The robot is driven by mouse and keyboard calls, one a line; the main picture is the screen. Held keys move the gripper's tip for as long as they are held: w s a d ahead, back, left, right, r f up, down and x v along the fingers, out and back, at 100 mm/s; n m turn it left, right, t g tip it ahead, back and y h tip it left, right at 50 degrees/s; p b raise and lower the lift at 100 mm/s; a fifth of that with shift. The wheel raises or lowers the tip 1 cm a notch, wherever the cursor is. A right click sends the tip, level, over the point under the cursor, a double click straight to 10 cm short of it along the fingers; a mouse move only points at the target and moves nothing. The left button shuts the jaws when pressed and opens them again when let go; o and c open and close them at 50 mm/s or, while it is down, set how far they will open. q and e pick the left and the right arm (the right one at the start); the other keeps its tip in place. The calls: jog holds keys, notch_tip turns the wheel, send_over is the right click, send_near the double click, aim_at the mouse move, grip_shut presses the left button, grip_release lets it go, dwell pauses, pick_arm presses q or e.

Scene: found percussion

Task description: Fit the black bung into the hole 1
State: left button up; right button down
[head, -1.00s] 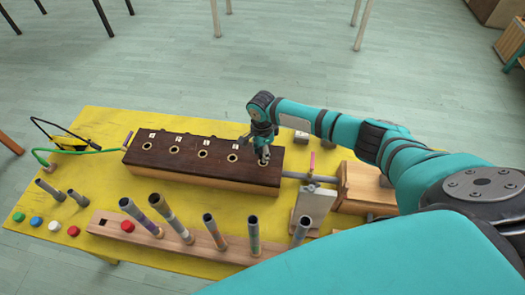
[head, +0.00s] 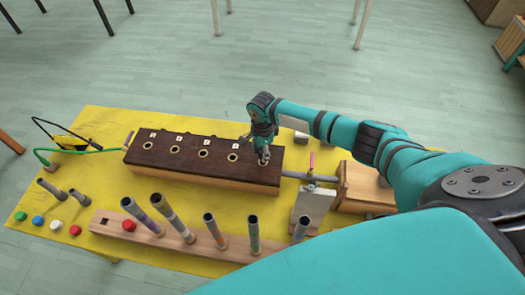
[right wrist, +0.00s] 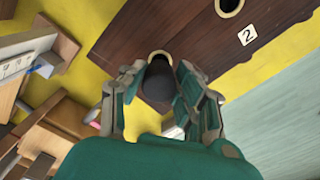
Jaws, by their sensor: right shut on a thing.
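My right gripper (head: 263,158) is over the right end of the dark wooden block (head: 185,153). In the right wrist view its two fingers are shut on the black bung (right wrist: 158,85), one on each side. The bung is at the end hole (right wrist: 159,54), whose pale rim shows just beyond it. The fingers and bung cover most of this hole and any number by it. I cannot tell how deep the bung sits. The neighbouring hole (right wrist: 228,6) is open, with a label "2" beside it. My left gripper is not in view.
The block lies on a yellow table (head: 110,120). In front stands a wooden rack (head: 185,242) with several upright tubes. Coloured caps lie at the left, including a blue one (head: 56,225). A wooden box (head: 365,187) and a white plate (head: 313,206) stand to the right.

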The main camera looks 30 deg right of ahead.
jog(key=shift+p, duration=0.4)
jog(key=shift+f+b, duration=0.85)
jog(key=shift+f, duration=0.95)
jog(key=c, duration=0.9)
grip_release()
jog(key=shift+r, duration=0.15)
notch_tip(320, 180, up, 12)
jog(key=shift+f, duration=0.1)
